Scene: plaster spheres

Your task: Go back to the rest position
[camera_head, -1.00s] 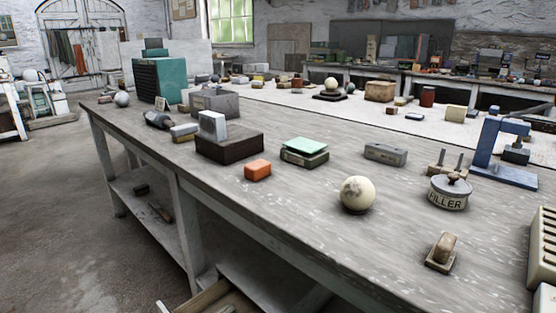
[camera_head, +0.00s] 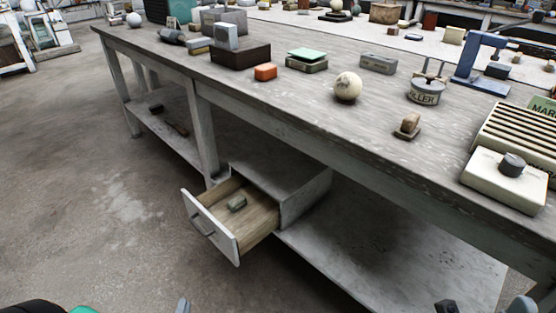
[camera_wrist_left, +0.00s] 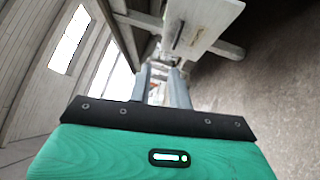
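My left gripper (camera_head: 183,305) barely shows at the bottom edge of the head view, as one grey fingertip beside a teal patch of my arm. In the left wrist view the left gripper (camera_wrist_left: 160,82) shows two grey fingers apart, with a gap and nothing seen held between them. It is in front of the bench, clear of the tabletop. At the bottom right of the head view, dark and grey parts of my right arm (camera_head: 522,306) just enter the picture. Whether its gripper is open or shut cannot be made out.
A drawer (camera_head: 214,228) stands pulled out under the long bench (camera_head: 300,105), with a small grey-green block (camera_head: 237,203) inside. The floor at left is clear.

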